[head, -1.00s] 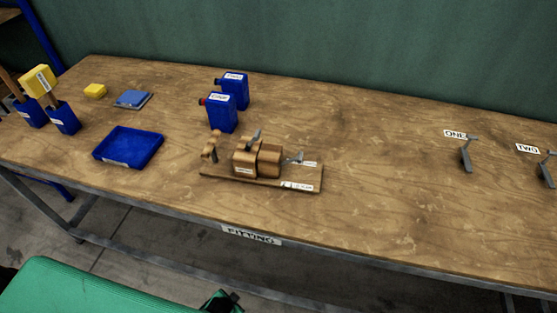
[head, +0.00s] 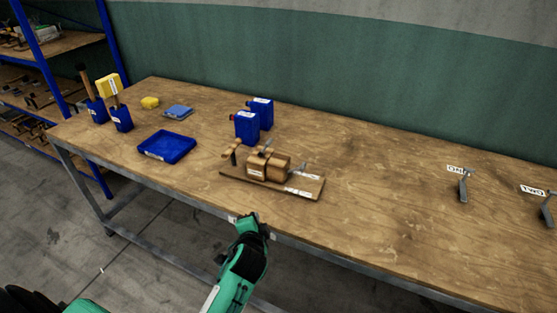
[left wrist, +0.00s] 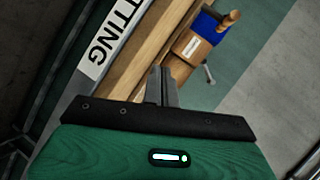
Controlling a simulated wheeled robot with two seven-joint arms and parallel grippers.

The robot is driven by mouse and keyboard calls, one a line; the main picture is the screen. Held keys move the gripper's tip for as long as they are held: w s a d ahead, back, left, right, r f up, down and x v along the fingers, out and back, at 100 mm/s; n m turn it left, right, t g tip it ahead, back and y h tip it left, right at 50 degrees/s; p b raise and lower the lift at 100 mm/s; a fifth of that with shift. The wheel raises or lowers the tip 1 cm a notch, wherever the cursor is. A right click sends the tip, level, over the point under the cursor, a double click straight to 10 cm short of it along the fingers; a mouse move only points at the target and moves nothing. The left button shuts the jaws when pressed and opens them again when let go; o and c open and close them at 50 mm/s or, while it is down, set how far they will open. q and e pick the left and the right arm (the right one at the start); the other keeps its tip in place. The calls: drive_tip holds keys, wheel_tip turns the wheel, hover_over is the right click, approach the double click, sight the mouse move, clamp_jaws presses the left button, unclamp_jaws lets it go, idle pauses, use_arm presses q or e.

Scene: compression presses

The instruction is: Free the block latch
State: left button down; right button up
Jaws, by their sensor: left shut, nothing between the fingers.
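A wooden press with split blocks (head: 268,165) sits on a wooden base board (head: 305,188) near the front edge of the bench. A grey metal lever (head: 265,148) stands up on the block, and another grey metal piece (head: 300,169) sits at its right end. I cannot tell which is the latch. A wooden handle (head: 232,149) stands at the left end. In the left wrist view, the wooden block (left wrist: 192,45) shows beyond the fingers. My left gripper (head: 247,217) is in front of the bench edge, apart from the press; its fingers (left wrist: 162,72) are together and empty. My right gripper is out of view.
Two blue canisters (head: 246,127) stand behind the press. A blue tray (head: 167,146), a blue pad (head: 178,111) and a yellow sponge (head: 150,103) lie to the left. Brackets labelled ONE (head: 463,185) and TWO (head: 547,208) are at the right. Bare bench lies between.

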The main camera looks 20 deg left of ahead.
use_arm(q)
drive_tip(key=w+r+m+t, duration=0.1)
drive_tip(key=w, duration=0.1)
drive_tip(key=w+r+m+t, duration=0.1)
drive_tip(key=w+r, duration=0.1)
drive_tip(key=w+d+r+m, duration=0.1)
drive_tip(key=w, duration=0.1)
drive_tip(key=shift+w+r+m+t, duration=0.2)
drive_tip(key=shift+m+t, duration=0.1)
drive_tip(key=shift+t, duration=0.1)
drive_tip(key=w+d+r+m+t, duration=0.2)
drive_tip(key=w+r+m, duration=0.2)
drive_tip(key=shift+w+d+r+h, duration=0.15)
drive_tip(key=shift+d+r+h, duration=0.05)
drive_tip(key=shift+d+h, duration=0.1)
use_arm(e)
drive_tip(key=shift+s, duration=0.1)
use_arm(q)
drive_tip(key=shift+d+r, duration=0.1)
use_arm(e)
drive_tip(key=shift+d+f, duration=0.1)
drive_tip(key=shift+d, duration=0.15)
